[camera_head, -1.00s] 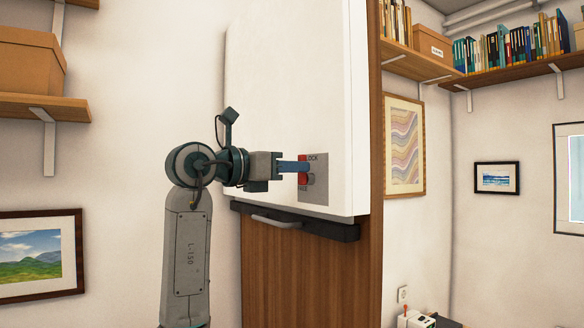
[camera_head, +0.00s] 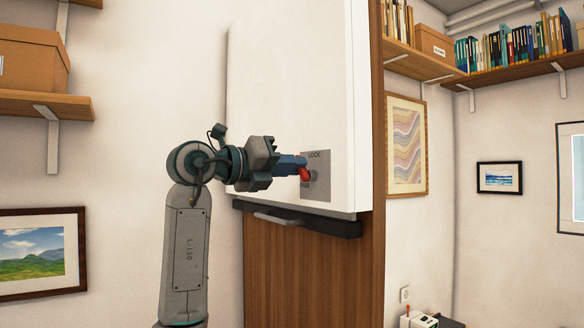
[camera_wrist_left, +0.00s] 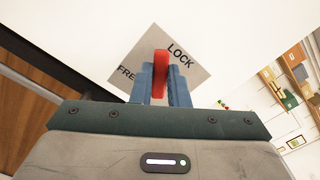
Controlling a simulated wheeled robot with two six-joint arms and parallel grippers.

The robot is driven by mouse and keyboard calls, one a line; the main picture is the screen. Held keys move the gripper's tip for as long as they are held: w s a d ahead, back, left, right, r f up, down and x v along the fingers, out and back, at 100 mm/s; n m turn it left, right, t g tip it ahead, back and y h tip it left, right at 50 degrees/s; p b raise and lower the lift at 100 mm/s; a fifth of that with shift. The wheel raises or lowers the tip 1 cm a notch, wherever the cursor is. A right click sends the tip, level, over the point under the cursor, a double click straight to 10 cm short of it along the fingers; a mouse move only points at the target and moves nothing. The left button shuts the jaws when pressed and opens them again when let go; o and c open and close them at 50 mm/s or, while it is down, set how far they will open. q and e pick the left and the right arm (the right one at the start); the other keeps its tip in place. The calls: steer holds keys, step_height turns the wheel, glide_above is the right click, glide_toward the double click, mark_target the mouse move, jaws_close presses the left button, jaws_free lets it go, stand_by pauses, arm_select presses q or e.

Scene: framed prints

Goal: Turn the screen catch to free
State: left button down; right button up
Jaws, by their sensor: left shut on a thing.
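The screen catch is a red lever (camera_head: 305,174) on a grey plate (camera_head: 320,186) marked LOCK at the top and FREE at the lower left. The plate is on the lower right of the white screen panel (camera_head: 290,90). My left gripper (camera_head: 300,167) is shut on the red lever. In the left wrist view the blue fingers lie on both sides of the red lever (camera_wrist_left: 161,66), and the plate (camera_wrist_left: 192,68) looks turned. In the head view the lever is tilted, its end pointing down between the two words. My right gripper is in neither current view.
A dark bar with a handle (camera_head: 275,218) runs under the white panel, above a wooden board (camera_head: 310,270). A framed landscape (camera_head: 42,254) hangs at the lower left.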

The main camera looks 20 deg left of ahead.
arm_select(q)
steer(key=n, duration=0.3)
steer(key=shift+w+a+f+n+b, duration=0.15)
steer(key=shift+a+f+n+b, duration=0.1)
steer(key=shift+f+n+b, duration=0.05)
steer(key=shift+w+a+f+n+b, duration=0.1)
steer(key=shift+f+n+b, duration=0.1)
steer(key=shift+n, duration=0.95)
steer(key=shift+f+n+b, duration=0.15)
steer(key=shift+f+n, duration=0.1)
steer(key=shift+n, duration=0.85)
steer(key=shift+w+a+f+n+b, duration=0.1)
steer(key=shift+f+n+b, duration=0.1)
steer(key=shift+n, duration=0.95)
steer(key=c, duration=1.4)
jaws_free()
steer(key=b+v, duration=0.4)
steer(key=v, duration=0.6)
steer(key=shift+s+a+b, duration=0.25)
steer(key=shift+s+b, duration=0.1)
steer(key=shift+b, duration=0.05)
